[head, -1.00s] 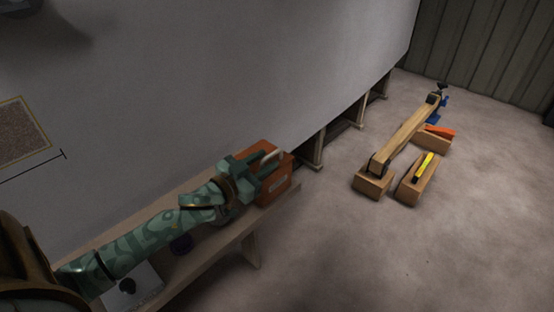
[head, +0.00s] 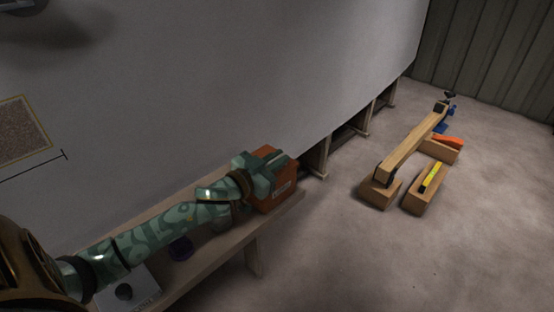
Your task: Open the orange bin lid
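The orange bin (head: 281,194) stands at the far right end of a narrow wooden bench against the grey hull. A pale label shows on its front side. My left gripper (head: 276,160) is over the top of the bin, with its fingers pointing right across the lid. The gripper and wrist hide most of the lid and its handle, so I cannot tell whether the fingers hold it. The lid appears to lie on the bin. My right gripper is not in view.
The bench (head: 217,254) also carries a dark purple round item (head: 181,248) and a grey plate with a dark knob (head: 126,292). Wooden blocks (head: 427,190) and a clamped beam (head: 412,146) lie on the floor at right. The floor between is clear.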

